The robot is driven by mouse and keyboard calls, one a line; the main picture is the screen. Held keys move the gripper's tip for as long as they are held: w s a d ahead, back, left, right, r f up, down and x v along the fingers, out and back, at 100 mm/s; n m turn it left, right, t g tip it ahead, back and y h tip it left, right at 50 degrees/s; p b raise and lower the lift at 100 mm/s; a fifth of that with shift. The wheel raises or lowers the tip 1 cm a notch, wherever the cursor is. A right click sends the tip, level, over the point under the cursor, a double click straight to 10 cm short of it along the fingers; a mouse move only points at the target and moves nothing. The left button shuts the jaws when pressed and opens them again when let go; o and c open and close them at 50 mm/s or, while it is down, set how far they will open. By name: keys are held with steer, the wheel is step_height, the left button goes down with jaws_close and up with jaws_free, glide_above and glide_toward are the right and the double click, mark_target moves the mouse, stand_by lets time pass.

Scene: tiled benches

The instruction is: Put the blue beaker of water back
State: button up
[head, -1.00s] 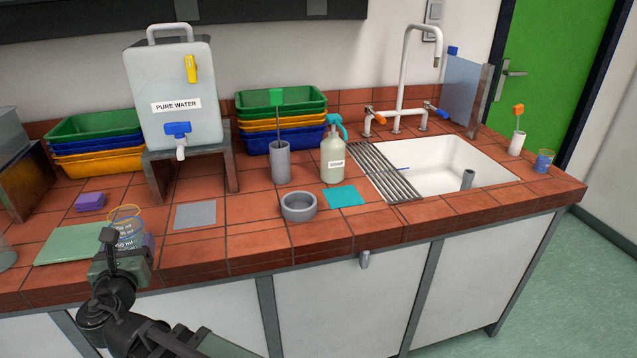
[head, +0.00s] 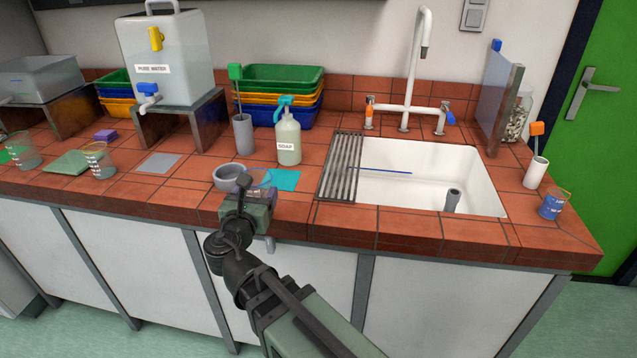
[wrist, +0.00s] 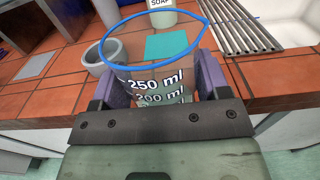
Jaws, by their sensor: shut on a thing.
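My gripper (head: 245,190) is shut on a clear beaker with a blue rim (wrist: 150,80), and the beaker looks upright. Its marks read 250 ml and 200 ml in the wrist view. My purple fingers (wrist: 158,88) press on its two sides. I cannot tell the water level. In the head view my gripper mostly hides it, near the bench's front edge. A teal mat (head: 284,180) lies just behind it on the bench; it also shows through the beaker in the wrist view (wrist: 168,45).
A grey bowl (head: 228,178) and a soap bottle (head: 288,140) stand close by. The sink (head: 455,165) with its drying rack (head: 343,165) is to the right. Another beaker (head: 98,160) stands left, and a blue-filled one (head: 552,205) at the right corner. A grey mat (head: 158,163) lies bare.

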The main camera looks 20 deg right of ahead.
steer(key=shift+d, duration=0.1)
steer(key=shift+w, duration=0.2)
steer(key=x, duration=1.6)
steer(key=shift+w+f, duration=0.1)
steer(key=shift+w, duration=0.2)
steer(key=shift+w+d, duration=0.3)
steer(key=shift+w, duration=0.15)
step_height(320, 180, down, 4)
steer(key=b, duration=0.4)
steer(key=shift+r, duration=0.25)
steer(key=shift+f, duration=0.15)
steer(key=o, duration=1.1)
